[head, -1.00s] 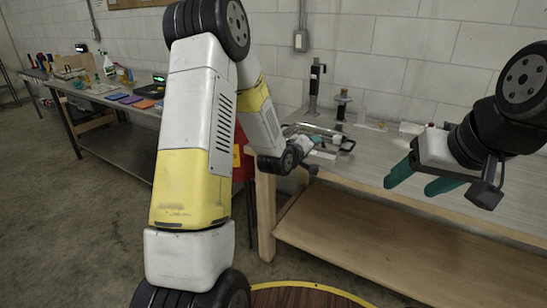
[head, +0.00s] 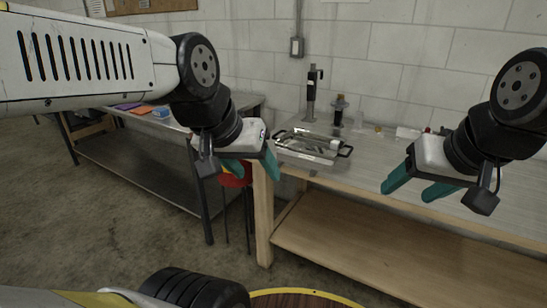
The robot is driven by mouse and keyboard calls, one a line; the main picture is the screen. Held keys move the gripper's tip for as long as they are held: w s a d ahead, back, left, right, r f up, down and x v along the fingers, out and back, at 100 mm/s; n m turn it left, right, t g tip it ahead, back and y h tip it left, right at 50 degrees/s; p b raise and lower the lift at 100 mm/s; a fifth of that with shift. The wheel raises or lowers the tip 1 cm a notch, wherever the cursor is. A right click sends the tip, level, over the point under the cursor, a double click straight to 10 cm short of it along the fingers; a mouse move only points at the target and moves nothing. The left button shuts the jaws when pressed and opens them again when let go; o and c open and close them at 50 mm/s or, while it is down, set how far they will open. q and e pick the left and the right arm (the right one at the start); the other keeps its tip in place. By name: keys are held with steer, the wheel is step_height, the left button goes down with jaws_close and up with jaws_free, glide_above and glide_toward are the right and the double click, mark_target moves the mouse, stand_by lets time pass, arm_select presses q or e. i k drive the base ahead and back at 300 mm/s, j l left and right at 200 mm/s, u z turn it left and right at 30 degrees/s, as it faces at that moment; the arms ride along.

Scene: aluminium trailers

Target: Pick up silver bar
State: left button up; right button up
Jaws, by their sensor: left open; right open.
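A shiny metal tray (head: 290,151) with dark handles sits on the metal-topped workbench near its left end. Silvery, reflective shapes lie in it, but I cannot tell a separate silver bar among them. My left gripper (head: 254,170) has teal fingers, is open and empty, and hangs left of the tray, in front of the bench's left end. My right gripper (head: 412,190) is open and empty, to the right of the tray and in front of the bench, with its teal fingers pointing down-left.
A dark upright instrument (head: 312,93) and a dark-topped bottle (head: 338,110) stand behind the tray near the wall. A red stool (head: 232,181) is below my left gripper. A second bench (head: 150,165) runs along the left. The bench's lower wooden shelf (head: 370,245) looks clear.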

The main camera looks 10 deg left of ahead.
mark_target(316, 164)
steer(key=i+j, duration=0.15)
steer(key=i, duration=0.2)
steer(key=i+j, duration=0.2)
steer(key=i, duration=0.2)
steer(key=i+j, duration=0.15)
steer(key=i, duration=0.2)
